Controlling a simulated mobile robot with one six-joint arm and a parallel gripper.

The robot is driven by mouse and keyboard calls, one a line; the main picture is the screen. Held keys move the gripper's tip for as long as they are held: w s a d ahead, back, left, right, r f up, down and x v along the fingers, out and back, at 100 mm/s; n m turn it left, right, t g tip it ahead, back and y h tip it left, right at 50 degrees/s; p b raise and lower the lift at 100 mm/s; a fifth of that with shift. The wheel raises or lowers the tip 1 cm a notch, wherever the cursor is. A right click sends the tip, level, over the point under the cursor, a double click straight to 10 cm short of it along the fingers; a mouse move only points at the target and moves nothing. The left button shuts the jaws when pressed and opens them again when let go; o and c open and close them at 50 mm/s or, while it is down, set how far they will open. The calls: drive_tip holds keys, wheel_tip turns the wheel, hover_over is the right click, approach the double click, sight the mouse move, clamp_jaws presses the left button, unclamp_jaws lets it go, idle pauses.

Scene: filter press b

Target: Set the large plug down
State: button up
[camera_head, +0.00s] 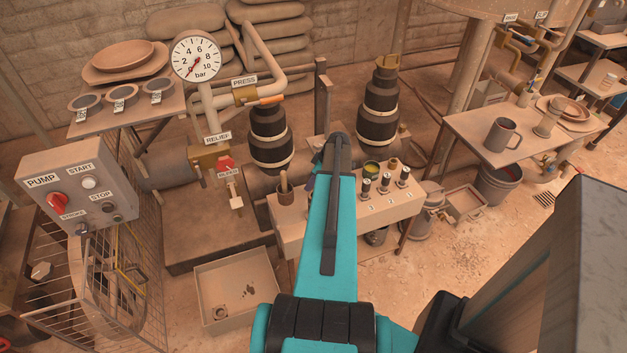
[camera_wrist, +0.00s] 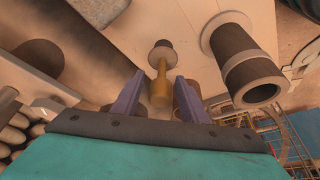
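My gripper (camera_wrist: 161,76) shows in the wrist view as two purple fingers pointing down, apart from each other. A brass-coloured stem (camera_wrist: 160,88) with a dark round foot (camera_wrist: 162,51) lies between them, and looks like the large plug. The foot appears to be on or just above a pale surface. Narrow gaps seem to show between the stem and both fingers. A dark stepped cylinder (camera_wrist: 250,75) stands to the right in the wrist view.
Several small dark cylinders stand on the pale bench, one of them here (camera_head: 385,183). Two black columns (camera_head: 270,140) (camera_head: 379,108) rise behind. A shallow tray (camera_head: 238,290) lies on the floor.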

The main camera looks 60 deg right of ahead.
drive_tip(key=b+v, duration=0.2)
drive_tip(key=v, duration=1)
idle(0.8)
